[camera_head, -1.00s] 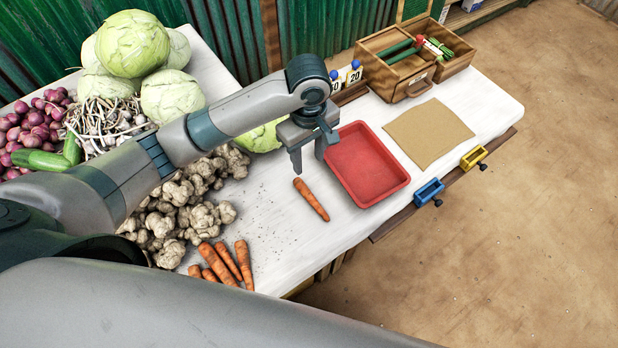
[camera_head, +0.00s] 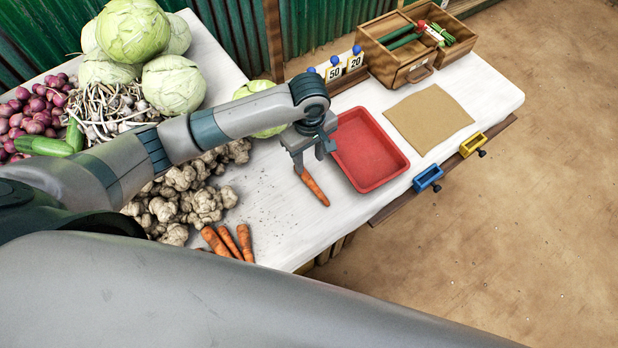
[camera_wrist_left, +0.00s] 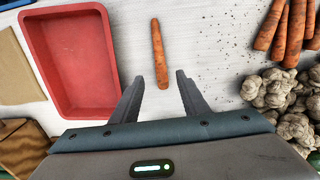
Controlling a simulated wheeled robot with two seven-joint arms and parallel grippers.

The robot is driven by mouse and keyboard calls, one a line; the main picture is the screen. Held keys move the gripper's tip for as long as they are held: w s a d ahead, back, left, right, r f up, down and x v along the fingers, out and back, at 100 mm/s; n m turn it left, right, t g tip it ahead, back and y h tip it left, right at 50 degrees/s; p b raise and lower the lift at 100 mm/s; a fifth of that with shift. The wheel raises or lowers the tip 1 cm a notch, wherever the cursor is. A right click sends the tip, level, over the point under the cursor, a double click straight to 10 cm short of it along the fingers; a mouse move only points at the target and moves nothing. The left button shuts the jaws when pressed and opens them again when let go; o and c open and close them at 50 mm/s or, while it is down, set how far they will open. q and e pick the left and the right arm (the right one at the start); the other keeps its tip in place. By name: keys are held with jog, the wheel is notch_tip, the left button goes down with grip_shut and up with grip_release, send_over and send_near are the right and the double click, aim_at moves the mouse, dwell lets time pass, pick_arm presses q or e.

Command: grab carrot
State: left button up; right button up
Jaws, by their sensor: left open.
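A single orange carrot (camera_head: 315,188) lies on the white table just left of the red tray. My left gripper (camera_head: 310,162) is open over the carrot's upper end, which it partly hides in the head view. In the left wrist view the carrot (camera_wrist_left: 159,55) lies ahead of the open fingers (camera_wrist_left: 159,92), roughly in line with the gap between them. My right gripper is not in view.
The red tray (camera_head: 402,160) stands close beside the gripper. Ginger (camera_head: 185,200), cabbages (camera_head: 133,35), garlic and onions crowd the left. A brown sheet (camera_head: 428,118) and wooden boxes (camera_head: 405,60) are at the right. Blue (camera_head: 427,178) and yellow (camera_head: 472,145) holders sit on the edge.

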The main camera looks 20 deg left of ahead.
pick_arm(q)
send_over(309, 179)
jog(key=shift+w+f+p, duration=0.1)
jog(key=shift+f+p, duration=0.25)
jog(key=shift+f, duration=2.15)
jog(key=shift+f+p, duration=1)
jog(key=shift+f, duration=1.6)
grip_shut()
